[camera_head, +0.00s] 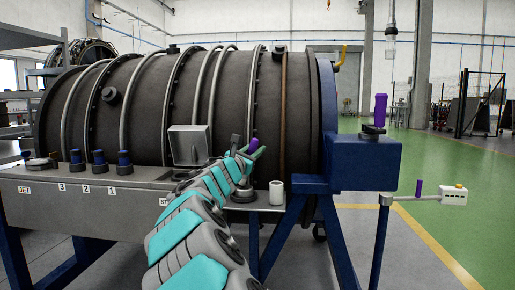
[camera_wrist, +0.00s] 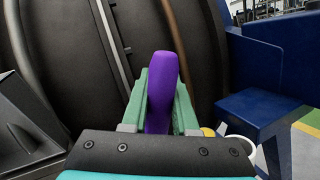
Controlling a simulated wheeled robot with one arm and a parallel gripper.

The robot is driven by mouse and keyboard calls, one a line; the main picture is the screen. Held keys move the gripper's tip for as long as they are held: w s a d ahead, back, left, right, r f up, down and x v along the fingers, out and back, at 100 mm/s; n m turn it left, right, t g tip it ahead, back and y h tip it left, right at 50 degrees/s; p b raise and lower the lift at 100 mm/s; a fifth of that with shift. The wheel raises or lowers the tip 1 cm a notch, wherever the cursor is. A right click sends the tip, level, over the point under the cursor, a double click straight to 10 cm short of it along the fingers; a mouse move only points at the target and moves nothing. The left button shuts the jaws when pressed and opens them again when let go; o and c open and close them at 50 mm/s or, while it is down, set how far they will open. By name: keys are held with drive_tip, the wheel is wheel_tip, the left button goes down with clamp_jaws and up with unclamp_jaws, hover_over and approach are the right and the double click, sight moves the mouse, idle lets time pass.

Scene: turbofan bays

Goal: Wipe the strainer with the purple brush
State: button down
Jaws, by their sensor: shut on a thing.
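My gripper (camera_head: 256,153) is raised in front of the dark engine casing, above the right end of the bench. Its green fingers are shut on a purple object, which I take for the purple brush (camera_head: 253,145). In the wrist view the brush (camera_wrist: 162,80) stands up between the fingers (camera_wrist: 160,108), apart from the casing as far as I can tell. Its bristles cannot be made out. No strainer is clearly recognisable; a small round metal piece (camera_head: 244,195) on the bench under my gripper is partly hidden by my arm.
A white cup (camera_head: 276,192) stands at the bench's right end. Dark blue-topped pieces (camera_head: 124,162) and a grey open box (camera_head: 188,146) are on the bench (camera_head: 90,190). A purple bottle (camera_head: 380,109) stands on a blue block (camera_head: 365,160).

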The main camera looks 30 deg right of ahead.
drive_tip(key=shift+w+d+f+p, duration=0.1)
drive_tip(key=shift+w+f+p, duration=0.05)
drive_tip(key=shift+w+p, duration=0.25)
drive_tip(key=shift+w+d+f+p, duration=0.1)
drive_tip(key=shift+w+p, duration=0.15)
drive_tip(key=shift+w, duration=0.15)
drive_tip(key=s, duration=0.1)
drive_tip(key=s+b, duration=0.1)
drive_tip(key=s, duration=0.2)
drive_tip(key=shift+s+a+b, duration=0.25)
drive_tip(key=shift+a+b, duration=0.1)
drive_tip(key=shift+a, duration=0.05)
drive_tip(key=shift+r, duration=0.15)
wheel_tip(320, 180, up, 6)
drive_tip(key=p, duration=0.5)
idle(0.4)
